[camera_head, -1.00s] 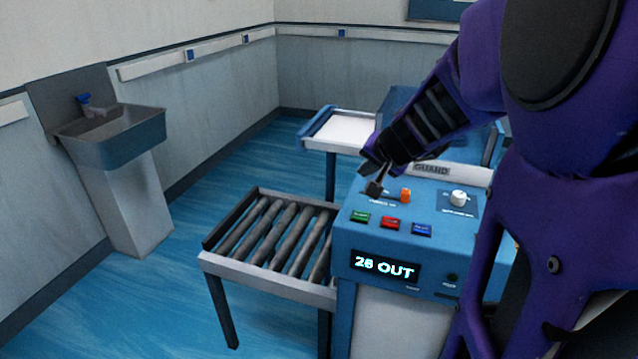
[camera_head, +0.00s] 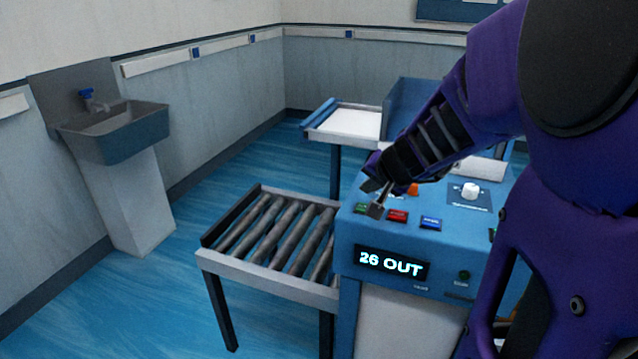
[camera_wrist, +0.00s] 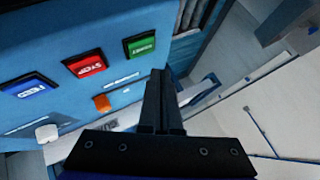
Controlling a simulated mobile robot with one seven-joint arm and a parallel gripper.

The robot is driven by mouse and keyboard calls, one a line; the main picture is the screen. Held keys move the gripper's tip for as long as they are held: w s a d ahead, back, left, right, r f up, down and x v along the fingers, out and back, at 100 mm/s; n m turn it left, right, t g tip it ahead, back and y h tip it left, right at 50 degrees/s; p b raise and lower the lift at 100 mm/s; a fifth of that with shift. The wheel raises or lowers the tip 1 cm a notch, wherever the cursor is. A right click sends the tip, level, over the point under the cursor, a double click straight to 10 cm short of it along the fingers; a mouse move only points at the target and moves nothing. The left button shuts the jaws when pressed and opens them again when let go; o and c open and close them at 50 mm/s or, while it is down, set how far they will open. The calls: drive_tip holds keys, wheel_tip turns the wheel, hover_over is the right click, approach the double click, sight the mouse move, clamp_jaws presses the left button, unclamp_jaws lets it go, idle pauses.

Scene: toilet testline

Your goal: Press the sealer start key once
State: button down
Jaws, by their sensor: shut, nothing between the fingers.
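The blue sealer machine (camera_head: 352,236) has a row of three keys on its sloped top. The green key (camera_head: 361,208) is at the left, the red key (camera_head: 398,216) in the middle and the blue key (camera_head: 431,223) at the right. In the wrist view the green key (camera_wrist: 142,46) has small white lettering, which I cannot read surely. My gripper (camera_head: 377,210) is shut and empty, its tips close to the green key's right side. In the wrist view the gripper tips (camera_wrist: 158,74) appear just beside the green key; I cannot tell whether they touch.
An orange switch (camera_wrist: 102,102) and a white knob (camera_head: 470,191) sit behind the keys. The display (camera_head: 392,264) reads "26 OUT". A roller conveyor (camera_head: 225,262) adjoins the machine at left, a white-topped tray table (camera_head: 350,122) stands behind, and a sink (camera_head: 125,140) is far left.

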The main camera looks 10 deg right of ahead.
drive_tip(key=shift+s+a+f+b, duration=0.1)
drive_tip(key=shift+s+f+b, duration=0.1)
drive_tip(key=shift+f+b, duration=0.5)
drive_tip(key=shift+f, duration=0.2)
drive_tip(key=shift+f, duration=0.1)
idle(1.2)
drive_tip(key=shift+f, duration=0.3)
